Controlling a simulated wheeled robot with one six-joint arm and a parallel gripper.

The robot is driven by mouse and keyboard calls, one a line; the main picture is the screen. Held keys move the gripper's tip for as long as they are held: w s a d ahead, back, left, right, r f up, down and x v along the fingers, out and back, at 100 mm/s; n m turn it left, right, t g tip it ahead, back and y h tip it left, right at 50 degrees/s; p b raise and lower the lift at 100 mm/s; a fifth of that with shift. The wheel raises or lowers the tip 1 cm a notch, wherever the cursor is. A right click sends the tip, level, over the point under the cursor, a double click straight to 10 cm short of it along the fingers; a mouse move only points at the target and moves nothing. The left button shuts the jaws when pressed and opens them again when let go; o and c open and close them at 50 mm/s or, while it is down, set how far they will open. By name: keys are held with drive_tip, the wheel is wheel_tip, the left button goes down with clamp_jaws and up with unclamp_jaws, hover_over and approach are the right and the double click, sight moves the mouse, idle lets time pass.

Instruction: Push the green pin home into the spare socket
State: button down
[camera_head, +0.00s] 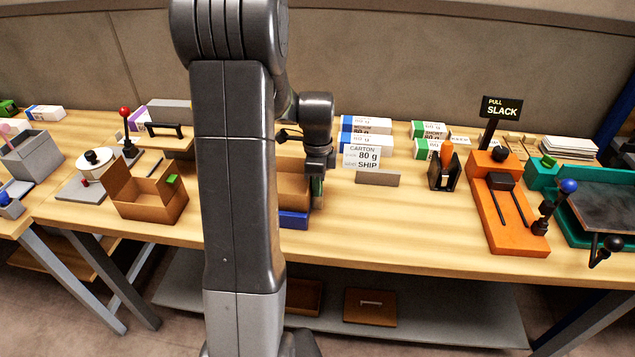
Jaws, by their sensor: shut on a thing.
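My gripper (318,172) points down over the middle of the table, just right of my arm's thick upright link. It is shut on a narrow grey-green piece, which I take to be the green pin (317,192); it is small and its lower end is hard to make out. This piece is beside the right edge of a brown box (294,190) with a blue front part (293,219), partly hidden by my arm. I cannot make out the spare socket, nor whether the pin touches anything.
Farther right are a black holder (444,177) and an orange fixture (510,215). An open brown carton (148,203) stands left of my arm. The front table between blue part and orange fixture is clear.

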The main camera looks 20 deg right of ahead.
drive_tip(key=shift+r+p, duration=1.85)
drive_tip(key=shift+r, duration=0.9)
wheel_tip(320, 180, up, 4)
drive_tip(key=p, duration=0.3)
